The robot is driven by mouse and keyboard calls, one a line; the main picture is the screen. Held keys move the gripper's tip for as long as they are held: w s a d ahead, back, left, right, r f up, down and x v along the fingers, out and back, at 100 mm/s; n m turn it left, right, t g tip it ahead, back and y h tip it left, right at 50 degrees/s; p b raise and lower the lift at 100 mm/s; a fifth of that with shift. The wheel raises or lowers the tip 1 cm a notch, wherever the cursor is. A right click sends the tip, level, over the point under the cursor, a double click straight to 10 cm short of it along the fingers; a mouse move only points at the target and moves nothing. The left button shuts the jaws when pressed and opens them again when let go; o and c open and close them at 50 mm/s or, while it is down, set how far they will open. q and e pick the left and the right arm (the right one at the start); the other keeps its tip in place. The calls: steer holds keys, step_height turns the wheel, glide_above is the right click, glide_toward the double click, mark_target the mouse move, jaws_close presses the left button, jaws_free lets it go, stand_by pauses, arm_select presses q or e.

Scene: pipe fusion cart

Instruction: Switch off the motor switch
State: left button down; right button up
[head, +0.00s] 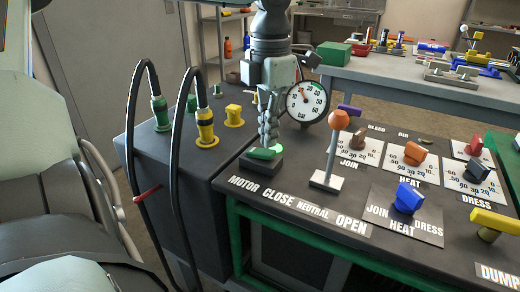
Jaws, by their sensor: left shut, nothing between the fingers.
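The motor switch (262,154) is a green rocker in a black square base, beside the "MOTOR" label on the cart's dark panel (300,200). My left gripper (268,144) points down from above, its fingers shut with nothing between them. The fingertips are right at the switch and hide part of its top. I cannot tell whether they touch it or hover just above. I also cannot clearly tell which way the rocker is tilted. My right gripper is not in view.
A round pressure gauge (307,102) stands right behind the gripper. A lever with an orange knob (338,120) rises to the right. Dials, including a blue knob (408,198), lie farther right. Black hoses (176,140) loop at left. A workbench (400,85) stands behind.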

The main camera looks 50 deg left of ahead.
mark_target(268, 152)
arm_select(q)
steer(key=shift+f+b, duration=0.9)
steer(key=shift+f, duration=0.15)
steer(key=shift+r, duration=0.1)
stand_by(0.3)
steer(key=shift+r+p, duration=2.1)
steer(key=shift+r, duration=1.4)
steer(key=shift+f, duration=0.1)
